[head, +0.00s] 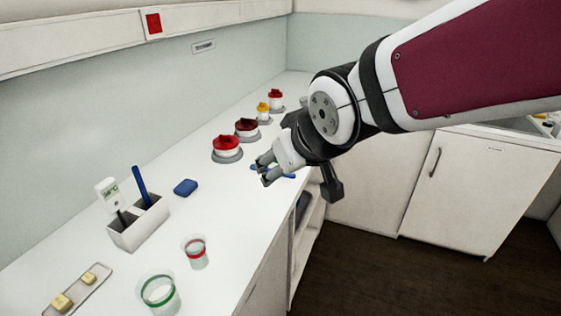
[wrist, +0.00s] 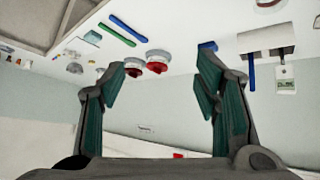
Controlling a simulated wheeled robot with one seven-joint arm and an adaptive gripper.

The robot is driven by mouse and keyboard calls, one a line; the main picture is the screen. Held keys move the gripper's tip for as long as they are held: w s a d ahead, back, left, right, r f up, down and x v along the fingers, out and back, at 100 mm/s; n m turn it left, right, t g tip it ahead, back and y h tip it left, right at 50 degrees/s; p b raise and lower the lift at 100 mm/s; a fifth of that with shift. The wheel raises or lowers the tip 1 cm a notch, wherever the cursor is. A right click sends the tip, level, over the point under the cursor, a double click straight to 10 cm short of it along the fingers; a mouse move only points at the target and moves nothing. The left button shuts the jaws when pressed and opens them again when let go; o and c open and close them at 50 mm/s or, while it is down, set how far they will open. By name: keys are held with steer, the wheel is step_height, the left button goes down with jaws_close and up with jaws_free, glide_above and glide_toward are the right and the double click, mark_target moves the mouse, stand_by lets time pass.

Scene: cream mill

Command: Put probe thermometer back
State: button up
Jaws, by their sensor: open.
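The probe thermometer (head: 107,192), white with a small grey display, stands tilted in the left part of a white holder (head: 139,230). Its dark lower part goes down into the holder, and its tip is hidden. A blue stick (head: 142,185) stands beside it in the same holder. The wrist view is upside down and shows the thermometer (wrist: 285,86) and holder (wrist: 267,40) at upper right. My gripper (head: 265,171) is open and empty above the counter, to the right of the holder and apart from it.
A blue block (head: 185,187) lies between holder and gripper. Several red- and yellow-topped containers (head: 227,148) line the back of the counter. A blue strip (wrist: 128,28) lies near my gripper.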

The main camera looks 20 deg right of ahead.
steer(key=s+d+m+g, duration=0.2)
steer(key=s+d+g, duration=0.1)
steer(key=s, duration=1.2)
steer(key=shift+s+r+g, duration=0.35)
steer(key=shift+r+g, duration=0.05)
steer(key=shift+r, duration=0.05)
